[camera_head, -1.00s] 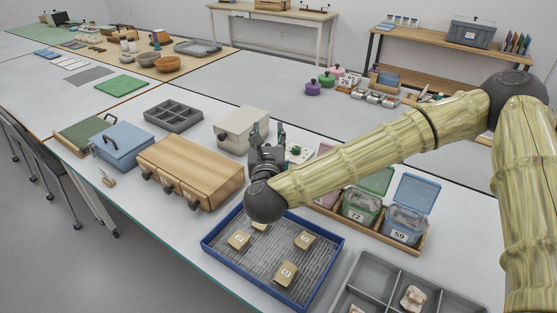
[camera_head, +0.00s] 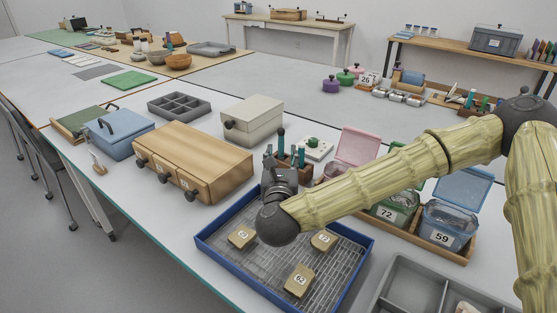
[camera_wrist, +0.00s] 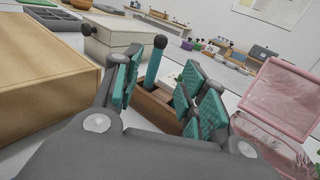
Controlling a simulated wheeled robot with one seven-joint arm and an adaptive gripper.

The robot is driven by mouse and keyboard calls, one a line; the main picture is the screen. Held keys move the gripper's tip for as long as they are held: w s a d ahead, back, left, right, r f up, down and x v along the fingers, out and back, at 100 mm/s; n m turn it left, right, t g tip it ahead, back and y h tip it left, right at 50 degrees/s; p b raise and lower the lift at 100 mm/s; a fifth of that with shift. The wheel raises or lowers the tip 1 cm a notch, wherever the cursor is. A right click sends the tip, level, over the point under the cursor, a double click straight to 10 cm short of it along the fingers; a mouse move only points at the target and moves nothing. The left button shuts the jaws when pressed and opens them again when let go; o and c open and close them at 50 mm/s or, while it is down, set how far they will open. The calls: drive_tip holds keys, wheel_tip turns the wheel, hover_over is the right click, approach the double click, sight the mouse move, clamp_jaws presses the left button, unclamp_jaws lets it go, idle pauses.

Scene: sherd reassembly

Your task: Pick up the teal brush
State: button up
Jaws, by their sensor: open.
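The teal brush (camera_wrist: 155,62) stands upright with a dark top, its lower end in a wooden holder (camera_wrist: 152,104). My gripper (camera_wrist: 165,88) is open, and in the wrist view the brush shows between its teal-padded fingers. I see no contact, and the depth between fingers and brush is hard to judge. In the head view my gripper (camera_head: 281,164) is in front of the holder and hides much of it. A dark-topped handle (camera_head: 280,141) rises there between the fingers.
A wooden drawer box (camera_head: 195,160) and cream box (camera_head: 252,121) stand left of my gripper. A pink lidded container (camera_wrist: 282,95) is close on the right. A blue tray (camera_head: 222,262) with labelled blocks lies below my arm.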

sight(281, 139)
drive_tip(key=w, duration=0.5)
drive_tip(key=shift+w+d, duration=0.15)
drive_tip(key=shift+w, duration=0.05)
drive_tip(key=shift+w+f, duration=0.15)
drive_tip(key=shift+w, duration=2.55)
drive_tip(key=shift+c, duration=0.2)
clamp_jaws()
